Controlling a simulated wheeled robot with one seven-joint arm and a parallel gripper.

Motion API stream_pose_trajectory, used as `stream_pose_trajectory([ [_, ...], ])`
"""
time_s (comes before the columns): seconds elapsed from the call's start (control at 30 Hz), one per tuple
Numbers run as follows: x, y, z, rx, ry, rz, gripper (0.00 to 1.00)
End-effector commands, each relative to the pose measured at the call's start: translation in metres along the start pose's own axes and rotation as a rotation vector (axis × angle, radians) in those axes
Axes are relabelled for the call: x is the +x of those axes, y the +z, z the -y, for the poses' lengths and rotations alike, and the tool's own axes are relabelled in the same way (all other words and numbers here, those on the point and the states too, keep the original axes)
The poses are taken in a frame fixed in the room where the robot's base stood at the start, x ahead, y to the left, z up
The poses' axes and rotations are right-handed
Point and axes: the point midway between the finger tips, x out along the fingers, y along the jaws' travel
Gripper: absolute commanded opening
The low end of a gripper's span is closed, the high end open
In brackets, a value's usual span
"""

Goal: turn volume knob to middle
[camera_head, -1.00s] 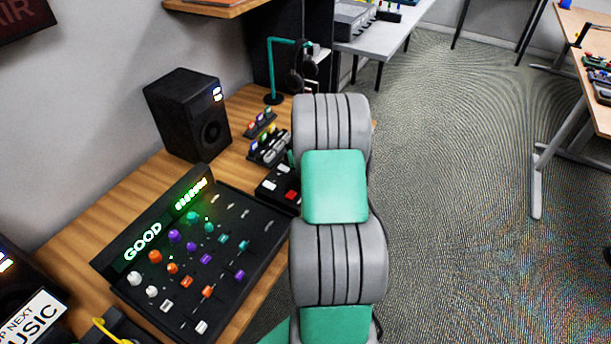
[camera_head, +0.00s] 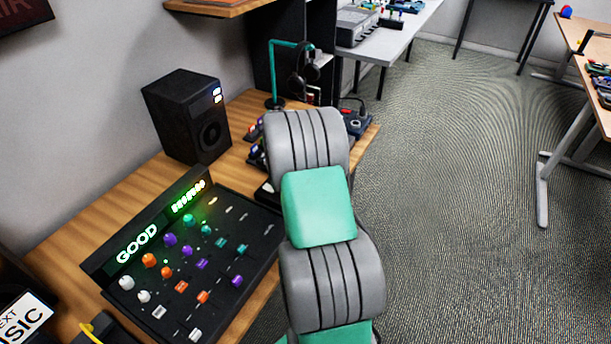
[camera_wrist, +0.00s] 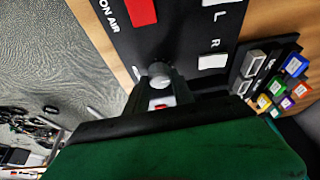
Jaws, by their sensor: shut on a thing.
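In the wrist view a round grey knob (camera_wrist: 159,73) stands on a black control box (camera_wrist: 185,30). The box carries a red ON AIR button (camera_wrist: 141,11) and white switches marked L (camera_wrist: 214,3) and R (camera_wrist: 212,62). My gripper (camera_wrist: 160,86) is at the knob, its dark fingers shut on it. The fingers and the green hand hide the near part of the box. Any mark showing the knob's angle is too small to read. In the head view my arm covers the gripper, the knob and most of the box.
A mixing console (camera_head: 190,262) with coloured knobs and a lit GOOD display sits left of my arm on the wooden desk (camera_head: 75,225). A black speaker (camera_head: 187,115) and a headphone stand (camera_head: 274,75) are behind. Open floor lies right.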

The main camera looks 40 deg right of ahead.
Motion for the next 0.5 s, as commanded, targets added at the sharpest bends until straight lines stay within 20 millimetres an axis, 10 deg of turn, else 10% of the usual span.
stream_pose_trajectory([
  [0.47,0.0007,0.0013,0.0,0.014,0.007,0.003,0.0],
  [0.5,0.0007,0.0013,0.0,0.014,0.007,0.003,0.31],
])
